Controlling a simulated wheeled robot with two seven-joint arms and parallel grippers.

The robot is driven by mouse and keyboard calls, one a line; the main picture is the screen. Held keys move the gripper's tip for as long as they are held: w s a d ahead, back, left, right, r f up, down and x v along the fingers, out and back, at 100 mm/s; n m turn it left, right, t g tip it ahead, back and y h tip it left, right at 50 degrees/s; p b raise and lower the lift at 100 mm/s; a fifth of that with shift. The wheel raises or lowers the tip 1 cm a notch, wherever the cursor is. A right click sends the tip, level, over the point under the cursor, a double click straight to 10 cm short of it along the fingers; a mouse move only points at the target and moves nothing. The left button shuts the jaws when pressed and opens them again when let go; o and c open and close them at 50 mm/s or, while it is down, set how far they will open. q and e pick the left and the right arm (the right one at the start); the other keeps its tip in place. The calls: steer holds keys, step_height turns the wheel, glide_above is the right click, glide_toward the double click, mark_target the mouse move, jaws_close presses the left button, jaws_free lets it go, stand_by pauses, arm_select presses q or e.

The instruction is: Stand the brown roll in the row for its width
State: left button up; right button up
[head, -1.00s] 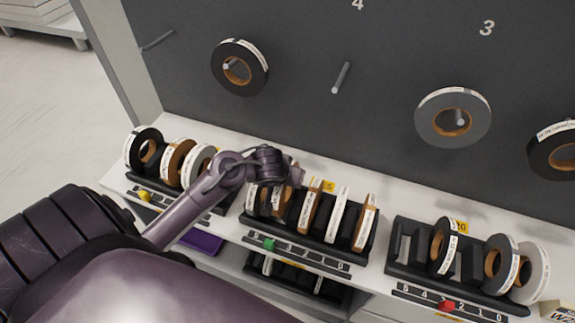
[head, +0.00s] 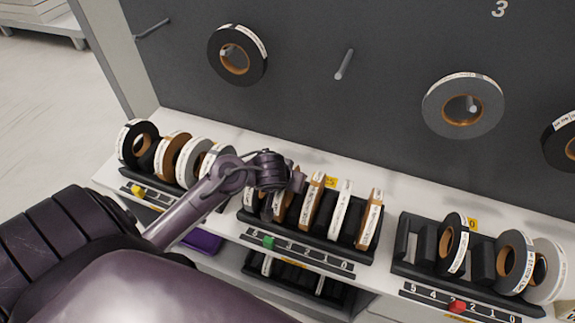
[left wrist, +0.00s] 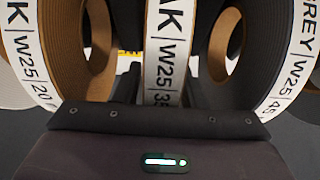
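My left gripper (head: 297,184) reaches down at the left part of the middle rack (head: 345,253), among its standing rolls. In the left wrist view a roll labelled "AK W25 35" (left wrist: 163,55) stands edge-on, straight ahead of the gripper's dark palm. Dark shapes flank this roll, but I cannot tell fingers from rack dividers or whether they press on it. In the head view a brown-edged roll (head: 282,206) shows just below the gripper, partly hidden by it. My right gripper is not in view.
Neighbouring rolls, "W25 20" (left wrist: 35,50) and "GREY W25 45" (left wrist: 290,60), stand close on both sides. Brown and white rolls fill the middle rack's right part. Other racks stand left and right (head: 410,268). Rolls hang on wall pegs above; one peg (head: 345,64) is bare.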

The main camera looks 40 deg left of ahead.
arm_select(q)
steer(key=shift+o, duration=0.4)
steer(key=shift+s, duration=0.1)
steer(key=shift+r, duration=0.15)
steer(key=shift+r+p, duration=0.3)
steer(key=p+v, duration=0.4)
steer(key=v, duration=0.7)
steer(key=shift+s+r, duration=0.2)
steer(key=shift+r, duration=0.2)
